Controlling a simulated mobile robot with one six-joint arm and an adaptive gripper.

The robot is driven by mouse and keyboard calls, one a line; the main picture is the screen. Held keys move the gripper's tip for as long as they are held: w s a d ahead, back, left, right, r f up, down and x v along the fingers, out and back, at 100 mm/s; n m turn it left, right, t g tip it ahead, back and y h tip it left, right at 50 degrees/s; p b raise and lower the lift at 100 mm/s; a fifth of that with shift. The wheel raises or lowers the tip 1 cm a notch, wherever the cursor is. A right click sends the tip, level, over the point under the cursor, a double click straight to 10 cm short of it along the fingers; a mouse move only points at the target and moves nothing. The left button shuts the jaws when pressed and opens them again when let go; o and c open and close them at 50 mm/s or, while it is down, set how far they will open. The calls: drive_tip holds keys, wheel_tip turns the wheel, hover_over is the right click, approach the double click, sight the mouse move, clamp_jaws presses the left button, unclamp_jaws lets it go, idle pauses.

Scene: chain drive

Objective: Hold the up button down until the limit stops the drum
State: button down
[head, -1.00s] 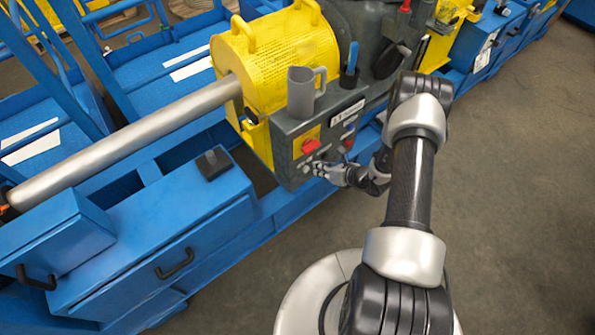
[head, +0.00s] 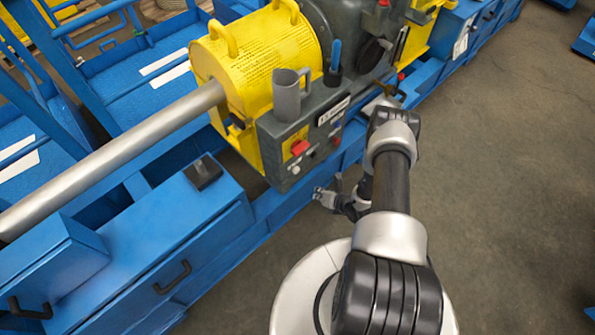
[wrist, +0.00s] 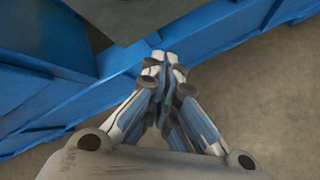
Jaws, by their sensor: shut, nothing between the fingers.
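The grey control box (head: 300,131) on the blue machine carries a red button on a yellow plate (head: 299,147), a pale round button (head: 296,169) and a few other small controls. I cannot read which one is the up button. My gripper (head: 319,193) is shut and empty, below and to the right of the box's lower edge, apart from the buttons. In the wrist view its closed fingertips (wrist: 164,60) point at the blue frame, with the underside or lower edge of a grey box above them. I cannot tell which part is the drum.
A grey mug (head: 290,95) stands on the control box. The blue machine bed (head: 180,215) runs along the left. Bare floor (head: 500,190) lies to the right.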

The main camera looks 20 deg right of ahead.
sight(296, 170)
drive_tip(key=w+a+b, duration=0.2)
drive_tip(key=w+a, duration=0.1)
drive_tip(key=w, duration=0.4)
drive_tip(key=shift+w, duration=0.35)
drive_tip(key=shift+w, duration=0.15)
idle(1.1)
drive_tip(key=shift+w+a+b, duration=0.1)
drive_tip(key=shift+w+b, duration=0.15)
drive_tip(key=shift+b, duration=0.1)
drive_tip(key=shift+w+a+b, duration=0.15)
drive_tip(key=shift+w+b, duration=0.15)
drive_tip(key=shift+w, duration=0.2)
idle(4.9)
